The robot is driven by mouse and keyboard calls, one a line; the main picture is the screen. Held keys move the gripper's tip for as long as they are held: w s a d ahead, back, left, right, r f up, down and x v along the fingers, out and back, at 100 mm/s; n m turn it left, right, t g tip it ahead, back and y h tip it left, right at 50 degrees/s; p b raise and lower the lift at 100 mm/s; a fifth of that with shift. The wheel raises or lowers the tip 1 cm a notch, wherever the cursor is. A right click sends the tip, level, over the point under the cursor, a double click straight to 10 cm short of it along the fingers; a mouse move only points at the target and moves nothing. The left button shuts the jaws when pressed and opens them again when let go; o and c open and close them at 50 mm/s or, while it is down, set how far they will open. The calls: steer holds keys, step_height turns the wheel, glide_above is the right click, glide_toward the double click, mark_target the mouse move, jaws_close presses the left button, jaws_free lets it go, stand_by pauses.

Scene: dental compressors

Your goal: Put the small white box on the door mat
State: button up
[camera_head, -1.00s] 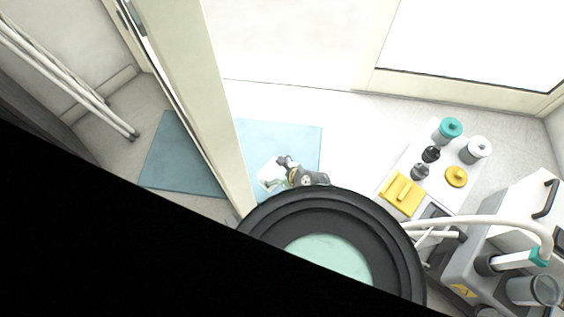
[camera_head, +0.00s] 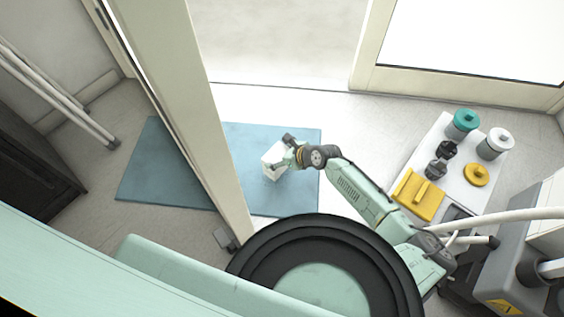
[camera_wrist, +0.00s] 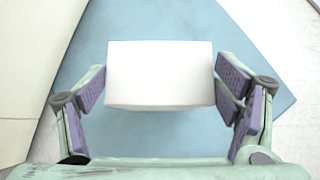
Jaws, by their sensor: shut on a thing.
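The small white box (camera_head: 275,158) is between the fingers of my gripper (camera_head: 283,156). In the wrist view the box (camera_wrist: 160,74) fills the space between the two purple-padded fingers of my gripper (camera_wrist: 160,92). The blue door mat (camera_head: 270,193) lies on the floor behind and below the box, and also shows in the wrist view (camera_wrist: 165,130). In both current views the box appears over the mat. I cannot tell whether the box touches it. Part of the mat is hidden behind a door edge.
A cream door (camera_head: 185,100) stands upright across the mat, splitting it in view. White pole legs (camera_head: 60,88) stand at the left. Pale floor (camera_head: 350,125) is clear between mat and tray.

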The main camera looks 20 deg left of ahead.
steer(key=shift+w+f+b, duration=0.15)
steer(key=shift+w+b, duration=0.2)
steer(key=shift+w, duration=0.25)
steer(key=shift+w+f+b, duration=0.15)
steer(key=shift+w+b, duration=0.4)
steer(key=shift+b, duration=0.25)
step_height(320, 180, down, 3)
steer(key=b, duration=0.4)
steer(key=shift+b, duration=0.4)
steer(key=o, duration=1.6)
steer(key=shift+f, duration=0.15)
steer(key=p+v, duration=0.3)
steer(key=v, duration=0.9)
steer(key=shift+s+d+p, duration=0.1)
steer(key=shift+p, duration=0.25)
